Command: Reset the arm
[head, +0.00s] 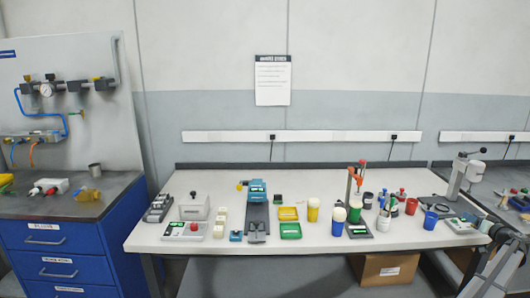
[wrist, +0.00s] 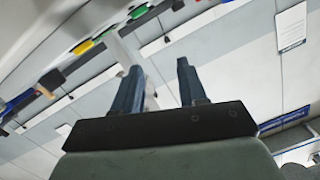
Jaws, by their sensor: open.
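My gripper (wrist: 158,65) shows in the wrist view, with two dark blue-grey fingers standing apart on a dark mounting bar. The jaws are open and nothing is held between them. The wrist view is strongly tilted, with a white wall sheet at the upper right and small coloured items at the upper left.
A white workbench (head: 310,262) carries several small devices, cups and trays. A blue drawer cabinet (head: 75,240) stands left. A press-like stand (head: 460,175) rises at the right. A cardboard box (head: 385,270) sits below. A notice (head: 272,85) hangs on the wall.

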